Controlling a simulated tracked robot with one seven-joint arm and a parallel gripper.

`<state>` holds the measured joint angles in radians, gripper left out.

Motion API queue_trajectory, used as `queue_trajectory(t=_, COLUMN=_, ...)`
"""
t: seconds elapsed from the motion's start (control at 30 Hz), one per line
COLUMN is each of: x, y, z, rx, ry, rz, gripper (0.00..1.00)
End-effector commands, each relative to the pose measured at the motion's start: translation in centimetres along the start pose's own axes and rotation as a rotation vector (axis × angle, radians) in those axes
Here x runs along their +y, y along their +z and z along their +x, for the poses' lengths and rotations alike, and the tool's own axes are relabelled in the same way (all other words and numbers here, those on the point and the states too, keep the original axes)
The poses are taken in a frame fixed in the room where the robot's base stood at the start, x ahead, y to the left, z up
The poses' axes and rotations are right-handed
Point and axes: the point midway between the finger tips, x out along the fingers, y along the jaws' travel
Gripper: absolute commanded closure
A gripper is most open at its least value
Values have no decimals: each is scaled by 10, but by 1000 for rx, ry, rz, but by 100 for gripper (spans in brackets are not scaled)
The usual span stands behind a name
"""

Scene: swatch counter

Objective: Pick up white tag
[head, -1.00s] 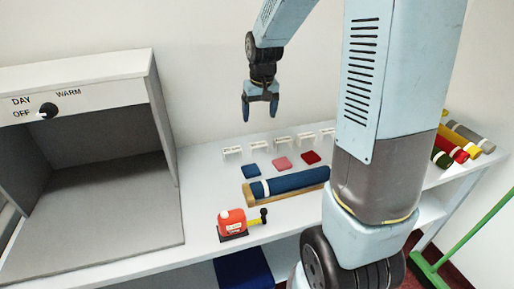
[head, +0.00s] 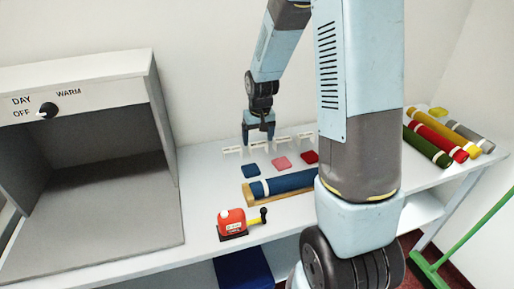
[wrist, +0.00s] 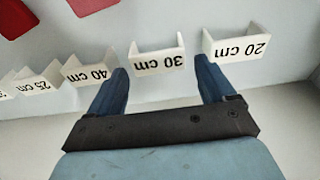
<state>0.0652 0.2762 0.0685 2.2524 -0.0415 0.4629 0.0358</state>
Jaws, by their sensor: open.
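Several white tags stand in a row at the back of the counter. In the wrist view they read upside down: 20 cm (wrist: 238,47), 30 cm (wrist: 160,60), 40 cm (wrist: 90,70) and 25 cm (wrist: 35,84); one more is cut off at the left edge. In the head view, tags show at the row's left end (head: 232,153) and farther right (head: 282,147). My gripper (head: 259,137) points down over the left part of the row. Its open fingers (wrist: 161,76) appear on either side of the 30 cm tag, with nothing held. Contact cannot be told.
Blue (head: 251,170), pink (head: 281,163) and red (head: 309,157) swatches lie before the tags. A blue roll (head: 288,184) and a red tape tool (head: 232,223) lie nearer. A grey light booth (head: 95,215) stands left; coloured rolls (head: 428,146) lie right.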

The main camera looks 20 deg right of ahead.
Motion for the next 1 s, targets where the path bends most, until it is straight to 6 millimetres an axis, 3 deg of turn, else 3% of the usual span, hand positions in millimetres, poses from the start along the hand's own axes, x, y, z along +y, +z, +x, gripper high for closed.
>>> queue_trajectory(t=0.1, x=2, y=3, z=19, rx=-4, ry=0, rz=1, gripper=17)
queue_trajectory(t=0.3, x=2, y=3, z=36, rx=-3, ry=0, rz=-1, gripper=17)
queue_trajectory(t=0.6, x=2, y=2, z=39, rx=-1, ry=0, rz=0, gripper=17)
queue_trajectory(t=1.0, x=2, y=2, z=39, rx=-1, ry=0, rz=0, gripper=54)
